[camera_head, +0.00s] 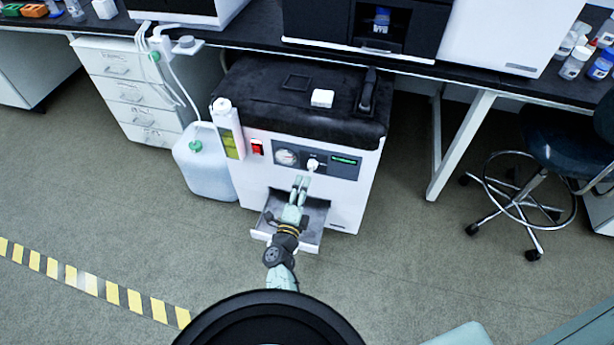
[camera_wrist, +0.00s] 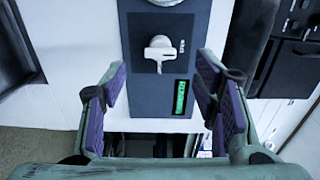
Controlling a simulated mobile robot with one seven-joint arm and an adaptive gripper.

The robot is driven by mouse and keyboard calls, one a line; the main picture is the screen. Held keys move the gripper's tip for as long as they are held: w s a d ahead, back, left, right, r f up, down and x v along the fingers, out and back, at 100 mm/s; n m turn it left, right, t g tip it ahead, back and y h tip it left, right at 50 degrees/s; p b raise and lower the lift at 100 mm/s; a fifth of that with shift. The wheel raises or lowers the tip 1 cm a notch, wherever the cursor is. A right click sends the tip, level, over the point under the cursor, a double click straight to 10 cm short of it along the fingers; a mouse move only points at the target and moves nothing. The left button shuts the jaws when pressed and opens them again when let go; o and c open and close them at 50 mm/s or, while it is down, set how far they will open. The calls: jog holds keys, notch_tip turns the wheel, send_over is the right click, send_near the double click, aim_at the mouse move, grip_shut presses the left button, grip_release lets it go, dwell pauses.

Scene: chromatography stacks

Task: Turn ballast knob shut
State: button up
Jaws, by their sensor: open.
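The ballast knob (camera_head: 312,164) is a small white knob on the dark control panel of a white box-shaped unit under the bench. In the wrist view the knob (camera_wrist: 160,54) shows a raised bar handle and sits ahead of my gripper, near the middle line. My gripper (camera_wrist: 161,82) is open, with its two purple-padded fingers on either side below the knob and nothing between them. In the head view my gripper (camera_head: 303,182) is just in front of the panel, below the knob. I cannot tell whether the fingertips touch the panel.
An open tray (camera_head: 306,239) juts out below. A white jug (camera_head: 204,165) stands left, a stool (camera_head: 530,190) right. The floor in front is clear.

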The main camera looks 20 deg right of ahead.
jog(key=shift+v, duration=1.6)
